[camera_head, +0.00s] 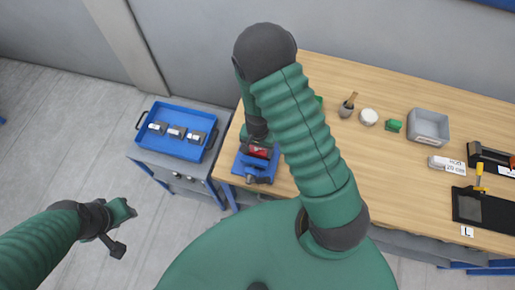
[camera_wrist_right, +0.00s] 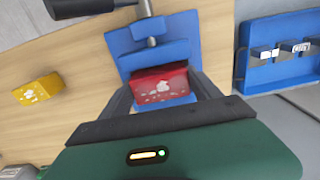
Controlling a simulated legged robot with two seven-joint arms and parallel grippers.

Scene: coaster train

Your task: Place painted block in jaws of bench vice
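The red painted block (camera_wrist_right: 160,86) with white patches lies between my right gripper's fingers in the right wrist view. It also shows in the head view (camera_head: 258,151). The blue bench vice (camera_head: 256,170) stands at the bench's left front corner; in the right wrist view (camera_wrist_right: 158,54), blue vice parts show on both sides of the block. My right gripper (camera_wrist_right: 162,88) is over the vice, its fingers appearing to touch the block's two ends. Whether the block is seated in the jaws is hard to tell. My left gripper (camera_head: 122,213) hangs over the floor, away from everything.
A yellow block (camera_wrist_right: 38,90) with white patches lies on the wooden bench (camera_head: 390,160). A blue tray (camera_head: 170,112) with several grey parts is on a cart to the left.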

